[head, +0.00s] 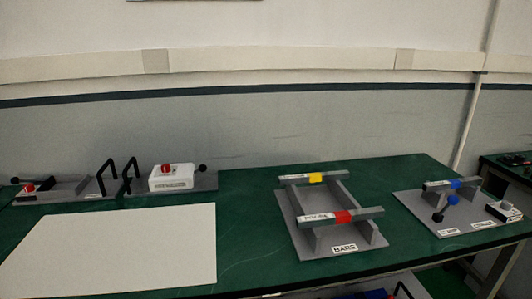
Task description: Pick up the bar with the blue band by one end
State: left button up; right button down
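The bar with the blue band is a grey bar (434,186) lying across supports on the grey plate (412,206) at the right of the green table. Neither of my grippers is in the head view.
A grey rack (346,250) labelled "BARS" holds a yellow-banded bar (296,180) and a red-banded bar (368,213). A white sheet (120,245) lies left.

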aim_at(451, 184)
jog(key=z, duration=1.35)
